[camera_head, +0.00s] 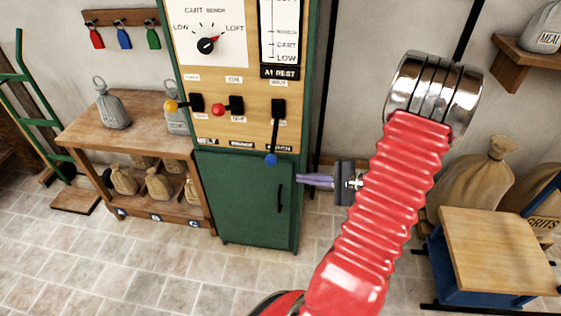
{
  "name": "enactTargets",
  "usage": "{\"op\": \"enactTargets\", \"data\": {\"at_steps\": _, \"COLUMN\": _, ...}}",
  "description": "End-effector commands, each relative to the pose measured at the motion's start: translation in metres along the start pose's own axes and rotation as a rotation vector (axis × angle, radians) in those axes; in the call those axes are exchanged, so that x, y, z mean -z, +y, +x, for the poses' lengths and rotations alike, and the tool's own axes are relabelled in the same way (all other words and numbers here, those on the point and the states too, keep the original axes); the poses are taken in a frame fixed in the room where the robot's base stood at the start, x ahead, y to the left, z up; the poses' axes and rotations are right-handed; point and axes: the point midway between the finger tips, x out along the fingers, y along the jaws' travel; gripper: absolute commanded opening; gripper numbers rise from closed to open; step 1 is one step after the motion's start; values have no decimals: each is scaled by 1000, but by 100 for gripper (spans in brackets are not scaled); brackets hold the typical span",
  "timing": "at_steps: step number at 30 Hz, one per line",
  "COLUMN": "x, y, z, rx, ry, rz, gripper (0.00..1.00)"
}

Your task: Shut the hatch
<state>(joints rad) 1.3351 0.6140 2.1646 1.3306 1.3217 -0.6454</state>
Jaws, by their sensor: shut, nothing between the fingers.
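The hatch looks to be the green door (238,197) in the lower part of the green cabinet, with a black upright handle (280,194) near its right edge. The door lies flush or nearly flush with the cabinet front; I cannot tell if a small gap is left. My gripper (303,179) is shut and empty, its purple fingers pointing left. In the picture its tips are just right of the door's right edge, at about the height of the handle's top. I cannot tell whether they touch the cabinet.
Above the door is a panel with a dial (206,44) and yellow, red and blue-knobbed levers; the blue knob (271,160) hangs over the door's top. A wooden shelf unit (135,135) with sacks stands left. A wood-topped stand (500,250) and sacks (475,187) are at right.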

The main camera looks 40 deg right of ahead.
Motion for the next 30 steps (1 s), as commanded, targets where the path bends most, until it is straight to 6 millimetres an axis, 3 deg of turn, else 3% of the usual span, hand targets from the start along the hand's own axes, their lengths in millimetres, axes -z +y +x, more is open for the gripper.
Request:
{"op": "enactTargets", "data": {"at_steps": 3, "x": 20, "y": -23, "z": -6, "rx": 121, "ry": 43, "rz": -57, "gripper": 0}}
{"op": "enactTargets", "data": {"at_steps": 7, "x": 25, "y": -38, "z": -9, "rx": 179, "ry": 64, "rz": -123, "gripper": 0}}
{"op": "enactTargets", "data": {"at_steps": 20, "x": 24, "y": -40, "z": -7, "rx": 183, "ry": 65, "rz": -138, "gripper": 0}}
{"op": "enactTargets", "data": {"at_steps": 30, "x": 25, "y": -45, "z": 23, "rx": 181, "ry": 62, "rz": -137, "gripper": 0}}
